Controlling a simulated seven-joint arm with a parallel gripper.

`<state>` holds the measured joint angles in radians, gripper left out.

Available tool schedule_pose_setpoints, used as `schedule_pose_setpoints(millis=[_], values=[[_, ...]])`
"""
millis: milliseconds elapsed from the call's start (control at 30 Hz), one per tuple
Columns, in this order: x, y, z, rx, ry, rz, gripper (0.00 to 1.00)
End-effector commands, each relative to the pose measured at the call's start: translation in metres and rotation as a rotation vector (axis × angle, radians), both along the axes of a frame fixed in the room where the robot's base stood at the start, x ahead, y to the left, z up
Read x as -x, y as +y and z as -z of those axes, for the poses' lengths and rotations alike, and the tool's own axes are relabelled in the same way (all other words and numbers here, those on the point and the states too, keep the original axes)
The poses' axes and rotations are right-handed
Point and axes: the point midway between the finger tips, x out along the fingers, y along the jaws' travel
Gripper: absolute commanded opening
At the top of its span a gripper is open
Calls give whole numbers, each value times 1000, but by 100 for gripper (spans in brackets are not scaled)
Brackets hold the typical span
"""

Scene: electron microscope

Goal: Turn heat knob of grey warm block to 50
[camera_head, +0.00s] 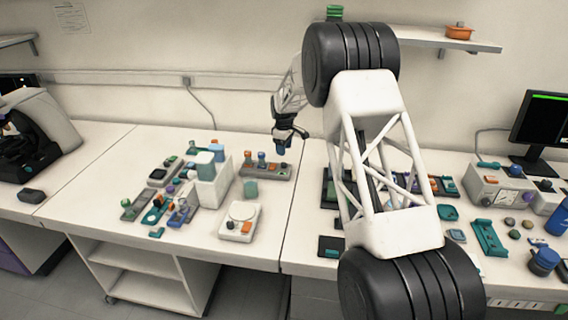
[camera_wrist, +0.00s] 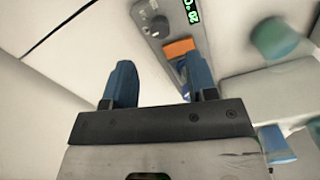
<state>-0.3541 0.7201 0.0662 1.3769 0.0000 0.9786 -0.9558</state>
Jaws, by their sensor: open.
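The grey warm block (camera_head: 252,170) is a long, low grey device behind the right side of the white bench's equipment group, with coloured items on it. In the wrist view, its grey body (camera_wrist: 147,12) runs from the top edge downward. A dark round knob (camera_wrist: 160,26) sits near its top end, beside a green-lit display (camera_wrist: 191,10) whose digits I cannot read surely. An orange piece (camera_wrist: 180,48) lies below the knob. My gripper (camera_head: 290,140) hangs above the block's right end. In the wrist view, its two blue fingers (camera_wrist: 161,78) are apart, empty, and clear of the knob.
A white box-shaped device (camera_head: 212,185) stands left of the block, and a white scale-like device (camera_head: 240,220) stands in front. A green jar (camera_head: 250,188) stands close to the block's front. Bare bench lies to the right of the block. A wall shelf (camera_head: 440,38) hangs at upper right.

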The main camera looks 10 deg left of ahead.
Motion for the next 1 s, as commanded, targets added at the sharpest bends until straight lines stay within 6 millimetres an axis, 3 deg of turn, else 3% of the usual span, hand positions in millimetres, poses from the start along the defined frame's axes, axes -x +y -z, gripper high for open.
schedule_pose_setpoints(millis=[367,1000], values=[[0,0,7,0,0,1,52],[0,0,72,0,0,1,52]])
